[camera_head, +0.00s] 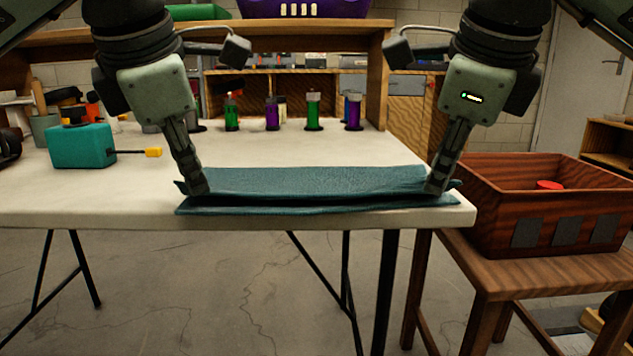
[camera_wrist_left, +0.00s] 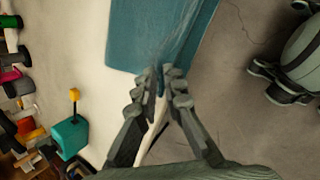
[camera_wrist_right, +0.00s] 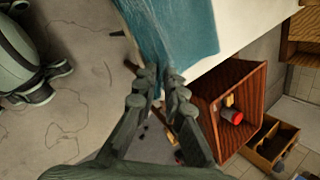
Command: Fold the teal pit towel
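The teal towel (camera_head: 310,183) lies at the front edge of the white table, with a dark gap between an upper layer and a lower layer along its front. My left gripper (camera_head: 196,190) is at the towel's front left corner, and its fingertips are closed on the cloth in the left wrist view (camera_wrist_left: 160,72). My right gripper (camera_head: 437,186) is at the front right corner, and its fingertips are closed on the cloth in the right wrist view (camera_wrist_right: 158,76). The towel also shows in the left wrist view (camera_wrist_left: 150,35) and in the right wrist view (camera_wrist_right: 180,28).
A teal box (camera_head: 80,146) with a yellow-tipped rod stands at the left on the table (camera_head: 120,190). Several coloured bottles (camera_head: 312,112) stand behind the towel. A wooden crate (camera_head: 500,222) with a red item (camera_head: 549,185) sits on a stool at right. The table between towel and bottles is clear.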

